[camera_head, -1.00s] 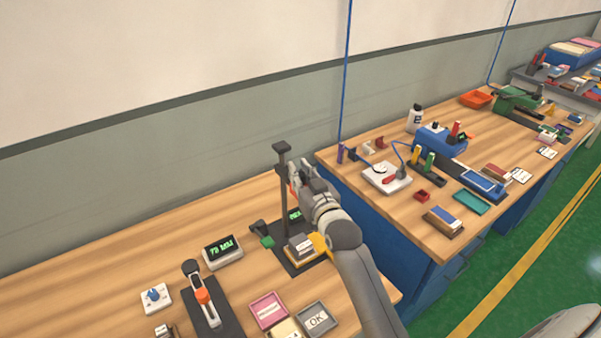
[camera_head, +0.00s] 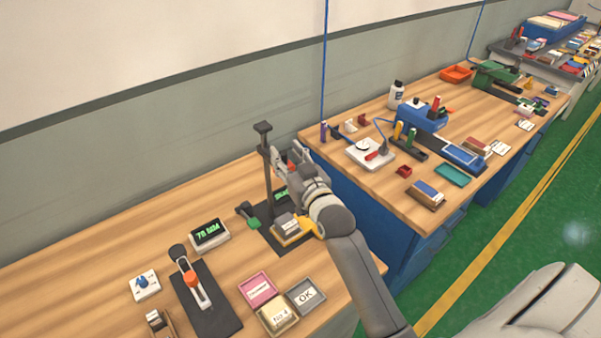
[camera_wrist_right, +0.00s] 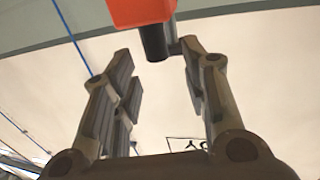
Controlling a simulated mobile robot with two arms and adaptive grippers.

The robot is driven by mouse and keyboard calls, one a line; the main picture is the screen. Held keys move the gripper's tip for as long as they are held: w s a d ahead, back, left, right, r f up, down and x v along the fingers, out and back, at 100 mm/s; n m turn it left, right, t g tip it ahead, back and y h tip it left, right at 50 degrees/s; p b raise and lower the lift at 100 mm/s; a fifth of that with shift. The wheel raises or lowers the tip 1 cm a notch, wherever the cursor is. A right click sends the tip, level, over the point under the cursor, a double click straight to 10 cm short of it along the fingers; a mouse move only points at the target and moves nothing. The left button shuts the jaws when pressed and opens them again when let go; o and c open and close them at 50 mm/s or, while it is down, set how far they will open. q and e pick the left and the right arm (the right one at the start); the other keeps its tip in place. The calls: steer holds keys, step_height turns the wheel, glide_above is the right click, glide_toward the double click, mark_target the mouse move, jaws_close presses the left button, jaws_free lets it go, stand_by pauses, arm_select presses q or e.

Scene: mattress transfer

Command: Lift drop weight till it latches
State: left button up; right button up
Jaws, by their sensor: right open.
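The drop weight (camera_wrist_right: 140,10) is an orange-red block with a dark round tip below it, at the top of the right wrist view. In the head view a bit of its orange (camera_head: 291,161) shows beside the dark column of the stand (camera_head: 268,180), mostly hidden by my gripper. My right gripper (camera_head: 293,158) is beside the column, above the stand's base. In the wrist view its fingers (camera_wrist_right: 157,70) are spread with an empty gap, and the weight's tip shows near the fingertips. I cannot tell whether they touch. The latch cannot be made out. My left gripper is out of view.
A display (camera_head: 209,235) and a lever fixture (camera_head: 195,285) stand left of the stand. Pink (camera_head: 258,290), yellow (camera_head: 278,314) and grey (camera_head: 306,296) trays lie in front. A second bench (camera_head: 400,205) with several devices is at the right.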

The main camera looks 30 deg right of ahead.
steer(key=s, duration=0.9)
steer(key=shift+a, duration=0.2)
